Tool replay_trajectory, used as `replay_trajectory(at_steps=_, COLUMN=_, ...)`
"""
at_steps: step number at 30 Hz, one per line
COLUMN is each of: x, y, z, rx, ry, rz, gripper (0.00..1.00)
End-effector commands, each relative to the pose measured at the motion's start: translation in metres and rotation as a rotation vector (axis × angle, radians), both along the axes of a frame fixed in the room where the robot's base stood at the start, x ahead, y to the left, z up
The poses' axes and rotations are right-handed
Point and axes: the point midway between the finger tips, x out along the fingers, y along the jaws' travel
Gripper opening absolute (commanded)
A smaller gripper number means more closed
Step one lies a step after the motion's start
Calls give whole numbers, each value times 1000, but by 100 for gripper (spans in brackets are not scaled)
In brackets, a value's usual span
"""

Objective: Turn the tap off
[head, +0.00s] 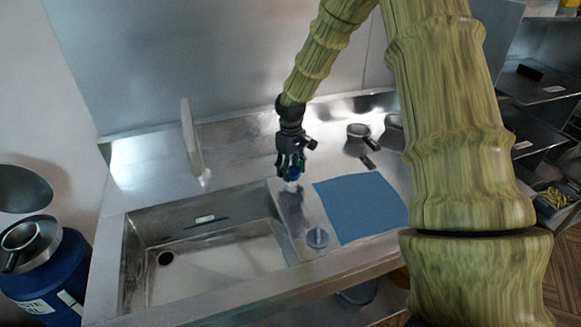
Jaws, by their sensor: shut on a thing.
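The tap (191,138) is a pale grey spout standing behind the sink basin (136,278), with a whitish lower end over the basin's back edge. I cannot make out a clear stream of water below it. My gripper (291,175) points down over the counter, right of the basin and left of a blue mat. It is shut on a small blue-and-white thing (292,186), mostly hidden by the fingers. I cannot tell whether this is the tap's handle. A round grey-blue knob-like piece (317,237) sits on the counter nearer the front, apart from my gripper.
The blue mat (360,208) lies flat on the counter. A small metal pan (358,131) and a dark piece (370,162) lie behind it. A blue drum (55,275) stands at the left. Shelves (540,92) are at the right. The steel wall is close behind.

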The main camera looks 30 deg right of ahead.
Motion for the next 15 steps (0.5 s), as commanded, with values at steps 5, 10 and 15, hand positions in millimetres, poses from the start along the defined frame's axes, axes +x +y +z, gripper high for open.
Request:
replay_trajectory(at_steps=5, x=3, y=-1, z=3, rx=-2, ry=-6, rz=-76, gripper=25)
replay_trajectory(at_steps=10, x=3, y=-1, z=3, rx=-1, ry=-7, rz=-113, gripper=25)
replay_trajectory(at_steps=15, x=3, y=-1, z=2, rx=-1, ry=-7, rz=-125, gripper=25)
